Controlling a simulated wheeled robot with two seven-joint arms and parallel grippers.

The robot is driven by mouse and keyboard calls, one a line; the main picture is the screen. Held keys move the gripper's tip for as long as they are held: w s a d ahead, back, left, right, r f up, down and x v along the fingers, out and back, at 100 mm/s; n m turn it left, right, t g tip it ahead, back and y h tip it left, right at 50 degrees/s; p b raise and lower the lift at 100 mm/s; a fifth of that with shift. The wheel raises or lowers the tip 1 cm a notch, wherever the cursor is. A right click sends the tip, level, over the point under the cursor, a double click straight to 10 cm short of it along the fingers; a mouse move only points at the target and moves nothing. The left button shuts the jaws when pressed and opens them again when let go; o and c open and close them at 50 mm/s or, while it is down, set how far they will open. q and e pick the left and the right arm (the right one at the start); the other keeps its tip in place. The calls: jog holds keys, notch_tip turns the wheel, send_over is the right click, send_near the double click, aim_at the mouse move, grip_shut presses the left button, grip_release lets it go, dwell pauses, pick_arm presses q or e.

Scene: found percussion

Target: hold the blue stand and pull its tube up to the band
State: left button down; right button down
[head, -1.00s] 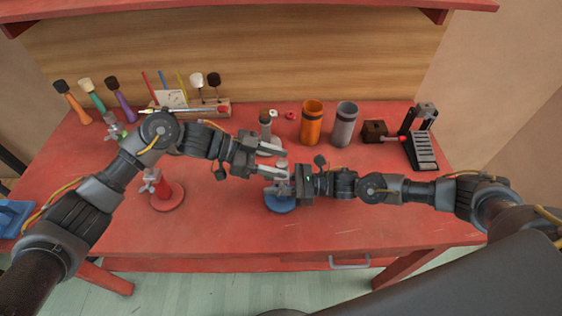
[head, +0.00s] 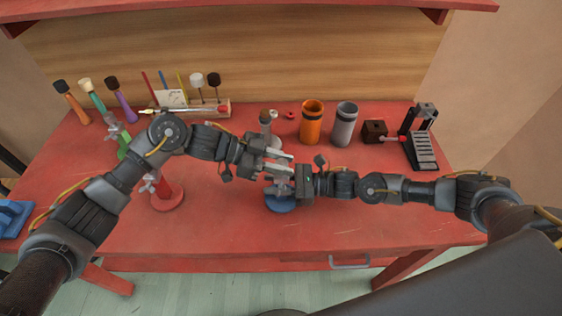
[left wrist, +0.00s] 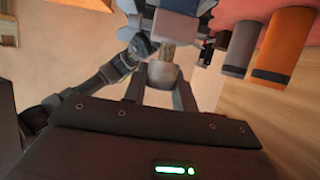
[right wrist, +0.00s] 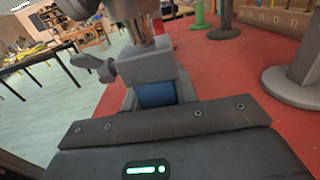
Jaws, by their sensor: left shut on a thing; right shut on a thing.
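The blue stand (head: 281,204) stands on the red table, its round base showing below my right gripper (head: 284,186). In the right wrist view my right gripper is shut on its blue column (right wrist: 157,95), under a grey collar (right wrist: 147,65) with a side knob (right wrist: 106,70). A narrow brassy tube (right wrist: 141,31) rises from the collar. My left gripper (head: 283,160) is above, shut on the tube's pale grey top (left wrist: 163,74); the left wrist view, upside down, also shows brassy tube beyond it. I cannot make out the band.
A red stand (head: 167,199) is to the left and a grey stand (head: 266,125) close behind my left gripper. An orange cup (head: 312,124) and a grey cup (head: 345,126) stand behind right. The front right of the table is clear.

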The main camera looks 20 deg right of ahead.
pick_arm(q)
notch_tip(320, 180, up, 6)
jog(key=shift+f, duration=0.1)
jog(key=c, duration=1.1)
grip_release()
jog(key=v, duration=1.2)
